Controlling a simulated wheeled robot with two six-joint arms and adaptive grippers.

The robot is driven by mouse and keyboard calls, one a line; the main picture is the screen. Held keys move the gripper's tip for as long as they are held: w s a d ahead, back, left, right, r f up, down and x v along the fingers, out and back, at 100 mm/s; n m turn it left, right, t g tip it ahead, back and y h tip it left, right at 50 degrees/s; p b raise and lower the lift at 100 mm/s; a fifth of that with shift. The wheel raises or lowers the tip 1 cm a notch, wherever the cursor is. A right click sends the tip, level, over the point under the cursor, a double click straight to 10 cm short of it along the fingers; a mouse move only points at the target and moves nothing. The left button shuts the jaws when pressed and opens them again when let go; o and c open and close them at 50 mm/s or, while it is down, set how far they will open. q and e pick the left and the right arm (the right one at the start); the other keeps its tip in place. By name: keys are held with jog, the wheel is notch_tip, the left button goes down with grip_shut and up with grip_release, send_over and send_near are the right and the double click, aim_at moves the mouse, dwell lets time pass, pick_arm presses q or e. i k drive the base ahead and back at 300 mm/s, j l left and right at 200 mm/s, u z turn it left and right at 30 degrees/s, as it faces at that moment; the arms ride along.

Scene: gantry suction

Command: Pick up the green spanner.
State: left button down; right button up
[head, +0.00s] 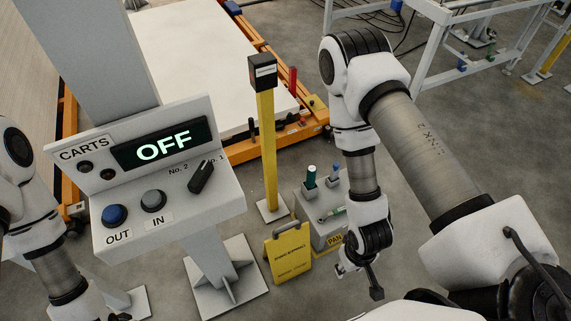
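A small green tool that looks like the spanner (333,214) lies on top of a grey box (324,230) labelled "PAN", in the middle of the head view. It is small, so its shape is hard to make out. My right gripper (358,281) points down just right of and nearer than the box. Its dark fingers look spread, with nothing seen between them. My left arm comes in at the lower left, and its gripper is out of the picture below the edge.
A control panel (160,190) reading "OFF" fills the left. An orange-framed cart (246,150) is behind.

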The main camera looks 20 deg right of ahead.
aim_at(335, 212)
jog(key=k+j+z, duration=0.15)
jog(key=z, duration=1.05)
jog(key=i+l, duration=0.25)
jog(key=l, duration=0.15)
jog(key=i+l+u, duration=0.1)
jog(key=i+l, duration=0.15)
jog(key=l, duration=0.15)
jog(key=i+l, duration=0.2)
jog(key=i, duration=0.2)
jog(key=i+l+u, duration=0.15)
jog(key=i, duration=0.25)
jog(key=l, duration=0.1)
